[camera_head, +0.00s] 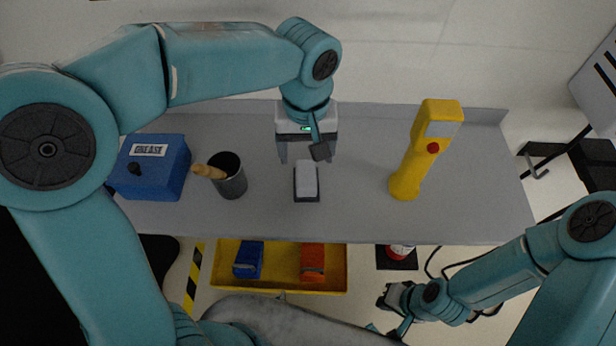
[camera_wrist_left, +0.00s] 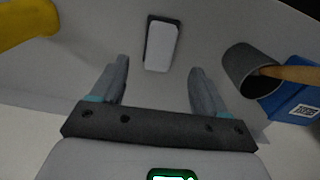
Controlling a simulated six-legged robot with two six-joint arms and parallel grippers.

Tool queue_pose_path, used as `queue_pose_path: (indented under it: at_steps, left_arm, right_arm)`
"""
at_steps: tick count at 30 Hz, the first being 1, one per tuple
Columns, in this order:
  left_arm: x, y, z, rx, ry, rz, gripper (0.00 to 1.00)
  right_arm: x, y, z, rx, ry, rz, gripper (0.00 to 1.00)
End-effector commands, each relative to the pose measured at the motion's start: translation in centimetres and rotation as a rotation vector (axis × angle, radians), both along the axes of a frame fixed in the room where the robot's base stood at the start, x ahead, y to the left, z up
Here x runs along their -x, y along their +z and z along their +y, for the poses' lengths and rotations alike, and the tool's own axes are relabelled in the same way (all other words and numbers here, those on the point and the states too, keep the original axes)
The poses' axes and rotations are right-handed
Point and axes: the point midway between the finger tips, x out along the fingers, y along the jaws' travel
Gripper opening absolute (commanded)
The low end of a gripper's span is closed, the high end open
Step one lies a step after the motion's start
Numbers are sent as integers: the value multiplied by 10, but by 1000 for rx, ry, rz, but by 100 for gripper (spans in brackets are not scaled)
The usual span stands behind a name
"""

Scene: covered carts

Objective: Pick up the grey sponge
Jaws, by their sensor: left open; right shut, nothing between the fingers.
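The grey sponge appears to be the small block (camera_head: 307,178) with a pale top and dark edge. It lies flat on the grey cart top, near the middle. My left gripper (camera_head: 307,156) is open and empty, just behind the block. In the left wrist view the block (camera_wrist_left: 161,45) lies beyond the two spread fingertips (camera_wrist_left: 159,68), roughly in line with the gap between them and apart from both. My right gripper (camera_head: 388,297) is shut and empty, low at the right beyond the cart's front edge.
A blue box (camera_head: 152,168) and a dark cup (camera_head: 231,177) with a wooden handle stand left of the block. A yellow handheld device (camera_head: 420,150) stands right. The grey cart top (camera_head: 360,215) is clear around the block. A yellow tray (camera_head: 280,285) sits lower, in front.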

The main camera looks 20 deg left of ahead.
Motion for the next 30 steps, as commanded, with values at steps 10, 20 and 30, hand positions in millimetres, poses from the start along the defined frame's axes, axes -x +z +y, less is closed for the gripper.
queue_pose_path:
  at_steps: [10,20,30]
  left_arm:
    - [-2,-41,-1,-1,0,3,74]
    - [-7,-86,1,-2,0,2,74]
    - [-7,-87,0,0,0,0,42]
  right_arm:
    - [0,1,0,0,0,0,0]
    - [0,6,0,0,0,0,0]
    - [0,5,0,0,0,0,0]
